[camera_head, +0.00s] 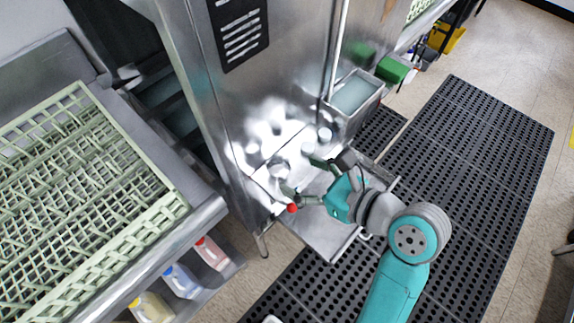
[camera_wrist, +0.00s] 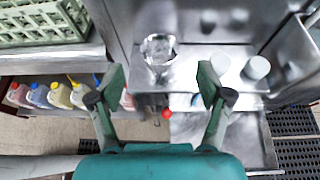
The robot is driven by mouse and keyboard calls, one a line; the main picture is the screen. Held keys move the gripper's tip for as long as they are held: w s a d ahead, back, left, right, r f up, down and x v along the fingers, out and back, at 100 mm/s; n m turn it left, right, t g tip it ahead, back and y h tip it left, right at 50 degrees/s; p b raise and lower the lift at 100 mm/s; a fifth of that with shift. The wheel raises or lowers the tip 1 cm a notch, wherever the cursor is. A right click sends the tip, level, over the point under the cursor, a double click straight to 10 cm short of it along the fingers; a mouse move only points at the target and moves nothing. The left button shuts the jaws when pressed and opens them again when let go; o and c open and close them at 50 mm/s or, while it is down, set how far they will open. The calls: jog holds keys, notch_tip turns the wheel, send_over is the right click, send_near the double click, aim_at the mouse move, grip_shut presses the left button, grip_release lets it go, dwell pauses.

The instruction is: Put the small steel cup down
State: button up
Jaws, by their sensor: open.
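The small steel cup (camera_head: 278,169) stands on a steel ledge (camera_head: 326,232) against the machine's shiny panel. It also shows in the wrist view (camera_wrist: 158,48), upright, with its round rim facing me. My gripper (camera_head: 302,175) is open. In the wrist view its two fingers (camera_wrist: 161,85) are spread wide, with nothing between the tips. The cup lies just beyond the gap, near its middle, and looks clear of both fingers. The cup's base is hard to make out against the bright steel.
Two pale cups (camera_wrist: 257,67) (camera_wrist: 220,63) stand right of the steel cup. A red knob (camera_head: 292,208) is at the ledge's front. A green rack (camera_head: 90,190) is at left, above several bottles (camera_head: 182,281). A steel bin (camera_head: 355,95) stands behind right.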

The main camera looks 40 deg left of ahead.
jog(key=shift+v, duration=2.65)
jog(key=s+d+f+n+t+h, duration=0.2)
jog(key=d+f+t+h, duration=0.25)
jog(key=d+f, duration=0.45)
jog(key=s+d+f+n+t+h, duration=0.1)
jog(key=d+f+n+t+h, duration=0.15)
jog(key=d+f+t, duration=0.5)
jog(key=s+d+f+n+h, duration=0.2)
jog(key=s+d+n+h, duration=0.25)
jog(key=s+d, duration=0.4)
jog(key=s+d+r+n+t+h, duration=0.1)
jog(key=s+d+r+n, duration=0.1)
jog(key=s+n, duration=0.2)
jog(key=s+d+r+n+t+h, duration=0.1)
jog(key=s+d+r+n, duration=0.1)
jog(key=s+n, duration=0.3)
jog(key=shift+s+d+r+n, duration=0.35)
jog(key=shift+s+r, duration=0.3)
jog(key=shift+s, duration=0.15)
